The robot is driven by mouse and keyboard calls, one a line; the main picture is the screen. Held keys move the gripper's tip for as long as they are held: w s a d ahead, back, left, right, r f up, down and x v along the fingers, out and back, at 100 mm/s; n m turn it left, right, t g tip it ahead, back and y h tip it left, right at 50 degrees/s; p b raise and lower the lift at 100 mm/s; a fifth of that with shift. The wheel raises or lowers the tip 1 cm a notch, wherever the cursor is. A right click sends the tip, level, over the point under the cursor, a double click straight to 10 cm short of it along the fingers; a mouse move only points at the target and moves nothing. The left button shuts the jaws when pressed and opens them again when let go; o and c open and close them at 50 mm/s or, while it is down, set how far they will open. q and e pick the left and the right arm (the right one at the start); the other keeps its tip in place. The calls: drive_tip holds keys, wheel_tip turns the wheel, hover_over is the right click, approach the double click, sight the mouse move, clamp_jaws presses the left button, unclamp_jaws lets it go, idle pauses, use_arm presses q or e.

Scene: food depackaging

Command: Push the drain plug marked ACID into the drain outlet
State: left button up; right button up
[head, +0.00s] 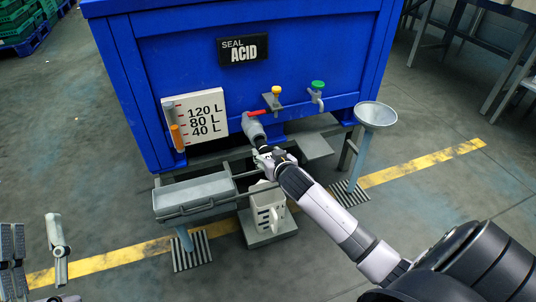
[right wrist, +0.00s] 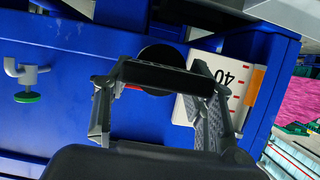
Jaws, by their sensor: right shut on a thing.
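The blue tank (head: 330,75) carries a sign (head: 244,50) reading SEAL ACID. Its grey drain outlet (head: 254,128), under a red-handled valve, angles down low on the front. My right gripper (head: 268,154) is just below the outlet's mouth, shut on a black plug (head: 262,144). In the right wrist view the round black plug (right wrist: 162,54) sits between the fingers; no marking on it is readable. I cannot tell whether the plug touches or enters the outlet. My left gripper (head: 36,242) is at the lower left, its fingers apart and empty.
A level gauge (head: 194,118) is left of the outlet; yellow (head: 273,94) and green (head: 318,90) taps are to its right. A grey tray (head: 195,192), a white jug (head: 267,208) and a funnel on a post (head: 376,114) stand close by.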

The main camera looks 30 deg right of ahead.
sight(264, 146)
use_arm(q)
drive_tip(key=shift+w+f+g, duration=0.3)
drive_tip(key=shift+f+g, duration=0.05)
drive_tip(key=shift+f, duration=0.2)
drive_tip(key=shift+w+f+g, duration=0.25)
drive_tip(key=shift+f+g, duration=0.1)
drive_tip(key=shift+f, duration=0.15)
drive_tip(key=shift+s+r+t, duration=0.5)
drive_tip(key=shift+r+t, duration=0.1)
drive_tip(key=shift+r, duration=0.25)
use_arm(e)
drive_tip(key=shift+w+d, duration=0.2)
drive_tip(key=shift+w, duration=0.65)
drive_tip(key=shift+w+d, duration=0.2)
drive_tip(key=shift+w, duration=0.65)
use_arm(q)
drive_tip(key=shift+s+r+t, duration=0.4)
drive_tip(key=shift+r+t, duration=0.1)
drive_tip(key=shift+r, duration=0.1)
use_arm(e)
drive_tip(key=shift+w+d, duration=0.2)
drive_tip(key=shift+w, duration=0.5)
drive_tip(key=shift+w, duration=0.4)
drive_tip(key=o, duration=1.3)
use_arm(q)
drive_tip(key=shift+s+r, duration=0.2)
drive_tip(key=shift+r, duration=0.2)
drive_tip(key=shift+f, duration=0.15)
use_arm(e)
drive_tip(key=shift+s, duration=0.1)
